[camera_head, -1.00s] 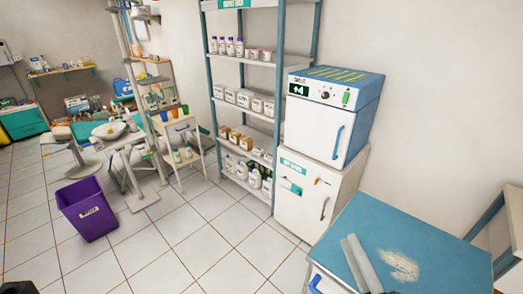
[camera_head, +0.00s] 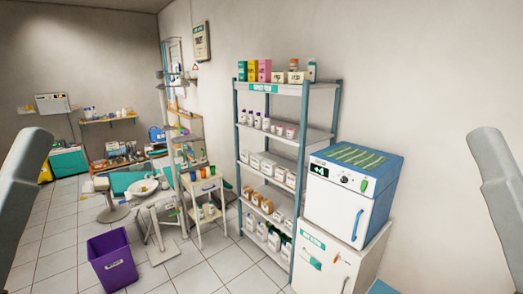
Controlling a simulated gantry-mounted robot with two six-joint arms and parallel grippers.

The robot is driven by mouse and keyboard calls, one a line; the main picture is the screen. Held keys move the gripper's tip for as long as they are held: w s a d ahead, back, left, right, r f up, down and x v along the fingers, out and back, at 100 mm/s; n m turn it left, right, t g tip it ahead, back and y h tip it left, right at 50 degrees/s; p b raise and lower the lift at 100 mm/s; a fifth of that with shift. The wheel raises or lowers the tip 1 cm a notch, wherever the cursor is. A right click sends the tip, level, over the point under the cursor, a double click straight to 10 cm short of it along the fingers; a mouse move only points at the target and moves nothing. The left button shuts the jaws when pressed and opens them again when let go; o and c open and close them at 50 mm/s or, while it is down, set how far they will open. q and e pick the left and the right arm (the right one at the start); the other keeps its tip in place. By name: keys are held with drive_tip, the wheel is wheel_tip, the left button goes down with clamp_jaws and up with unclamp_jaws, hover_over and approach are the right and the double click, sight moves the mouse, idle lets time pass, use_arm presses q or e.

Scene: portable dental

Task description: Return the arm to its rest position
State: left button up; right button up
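A grey link of my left arm (camera_head: 22,185) stands along the left edge of the head view. A grey link of my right arm (camera_head: 500,190) stands along the right edge. Both links are raised and clear of the furniture in the picture. No gripper fingers show, so I cannot see what either gripper holds or how it is set.
A steel shelf rack (camera_head: 338,140) with bottles and boxes stands ahead. Right of it, a small fridge-like unit (camera_head: 332,210) sits on a white cabinet (camera_head: 320,262). A purple bin (camera_head: 112,262), a white trolley (camera_head: 203,187) and a dental chair stand left. Tiled floor (camera_head: 215,262) is open between.

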use_arm(q)
wheel_tip(320, 180, up, 26)
drive_tip(key=p, duration=2.2)
use_arm(e)
wheel_tip(320, 180, up, 26)
use_arm(q)
wheel_tip(320, 180, down, 61)
drive_tip(key=b, duration=6.1)
drive_tip(key=shift+f, duration=0.15)
use_arm(e)
wheel_tip(320, 180, down, 61)
drive_tip(key=shift+f, duration=0.2)
drive_tip(key=shift+h, duration=0.3)
